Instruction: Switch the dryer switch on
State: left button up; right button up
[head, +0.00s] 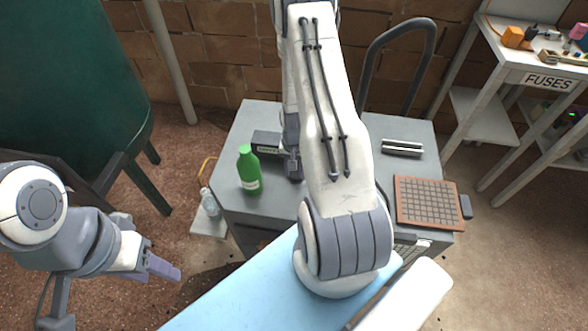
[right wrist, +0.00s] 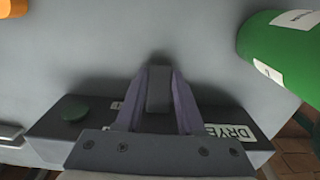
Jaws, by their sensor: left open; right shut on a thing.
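The dryer box (right wrist: 50,120) is a dark grey block with a white label and a round green button (right wrist: 75,108). In the head view the dryer box (head: 266,140) sits on the grey cart top, partly hidden by my right arm. The dryer switch (right wrist: 158,88) is a grey lever standing between the purple fingers of my right gripper (right wrist: 158,98), which is shut on it. In the head view my right gripper (head: 293,170) is at the box's right end. My left gripper (head: 163,268) is open and empty, low at the left, away from the cart.
A green bottle (head: 249,170) stands close to the dryer box. A brown grid panel (head: 428,203) and a silver bar piece (head: 402,148) lie on the right of the cart (head: 235,205). A small clear bottle (head: 208,202) is left of it. A FUSES table (head: 540,75) stands back right.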

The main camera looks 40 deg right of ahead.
aim_at(294, 173)
jog(key=shift+r, duration=0.15)
jog(key=shift+w+r+p, duration=0.1)
jog(key=shift+r+p, duration=1.05)
jog(key=shift+r, duration=0.15)
jog(key=shift+r+p, duration=1.15)
jog(key=shift+r, duration=0.15)
jog(key=o, duration=0.9)
notch_tip(294, 173, up, 4)
jog(key=p, duration=0.3)
